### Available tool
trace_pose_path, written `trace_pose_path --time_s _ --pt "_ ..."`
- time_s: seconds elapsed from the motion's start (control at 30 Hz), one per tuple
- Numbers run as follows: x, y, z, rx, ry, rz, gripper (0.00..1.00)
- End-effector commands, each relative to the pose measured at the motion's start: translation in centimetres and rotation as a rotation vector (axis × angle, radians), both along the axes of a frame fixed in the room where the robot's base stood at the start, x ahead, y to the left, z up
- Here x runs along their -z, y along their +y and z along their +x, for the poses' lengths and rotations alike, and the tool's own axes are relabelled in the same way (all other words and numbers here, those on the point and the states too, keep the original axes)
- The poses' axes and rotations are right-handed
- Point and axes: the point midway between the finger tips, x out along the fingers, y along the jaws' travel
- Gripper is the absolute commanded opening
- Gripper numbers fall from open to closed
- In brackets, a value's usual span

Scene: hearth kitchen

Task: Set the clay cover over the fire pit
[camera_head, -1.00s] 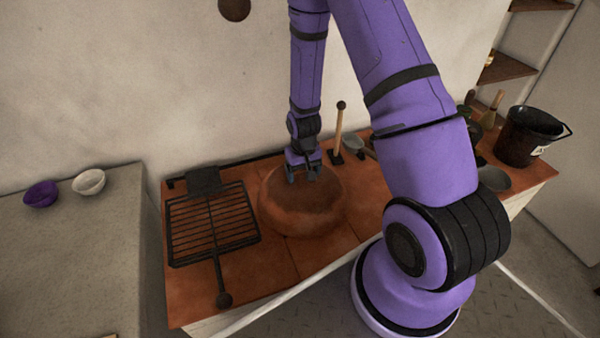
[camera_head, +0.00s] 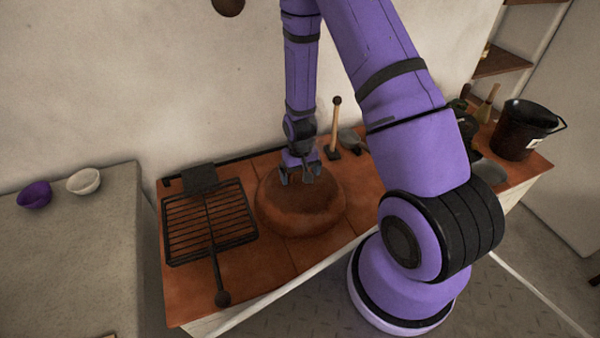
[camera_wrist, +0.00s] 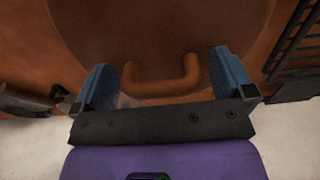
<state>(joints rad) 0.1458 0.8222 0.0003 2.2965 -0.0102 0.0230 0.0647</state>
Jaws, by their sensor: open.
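The clay cover (camera_head: 300,215) is a round reddish-brown dome resting on the terracotta-tiled counter. It also fills the upper part of the wrist view (camera_wrist: 165,35), where its loop handle (camera_wrist: 162,84) shows. My gripper (camera_head: 298,178) is over the top of the cover, pointing down. In the wrist view my gripper (camera_wrist: 165,80) is open, with one blue finger on each side of the handle and a gap on both sides. No fire pit opening is visible; I cannot tell whether it lies under the cover.
A black grill rack (camera_head: 210,225) lies left of the cover, its handle toward the counter front. A wooden-handled tool (camera_head: 335,125) stands behind. A black bucket (camera_head: 525,130) is at the right end.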

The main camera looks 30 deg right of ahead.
Motion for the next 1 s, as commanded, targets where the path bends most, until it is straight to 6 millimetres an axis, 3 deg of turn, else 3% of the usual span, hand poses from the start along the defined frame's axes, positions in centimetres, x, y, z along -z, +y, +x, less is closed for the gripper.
trace_pose_path --time_s 0.17,0.73,1.0 --pt "-1.3 0.0 0.1 0.0 -0.002 0.0 1.0" --pt "-10.1 0.0 0.1 0.0 -0.004 -0.001 1.0" --pt "-12.2 0.0 0.0 0.0 -0.001 0.0 1.0"
